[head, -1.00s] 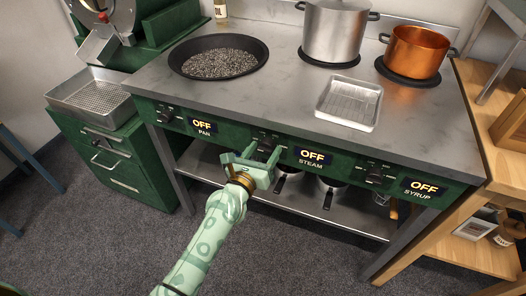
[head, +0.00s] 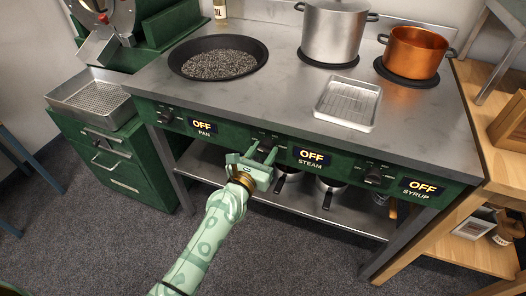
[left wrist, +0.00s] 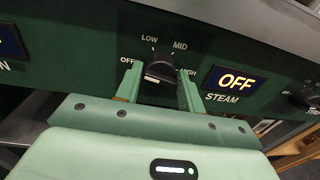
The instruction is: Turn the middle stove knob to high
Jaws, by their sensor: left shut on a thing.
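The middle stove knob (left wrist: 158,72) is black and sits on the green front panel, with OFF, LOW, MID and HIGH marked around it. The STEAM display (left wrist: 236,81) to its right reads OFF; it also shows in the head view (head: 312,157). My left gripper (head: 264,153) is pale green and reaches up to the panel from below. In the left wrist view its two fingers (left wrist: 160,84) stand on either side of the knob, shut on it. The fingers partly hide the knob in the head view. My right gripper is not in view.
The left knob (head: 166,117) beside the PAN display (head: 202,126) and the right knob (head: 374,175) beside the SYRUP display (head: 422,187) flank it; both displays read OFF. A steel pot (head: 333,32), a copper pot (head: 415,52), a black pan (head: 218,57) and a tray (head: 346,103) stand above.

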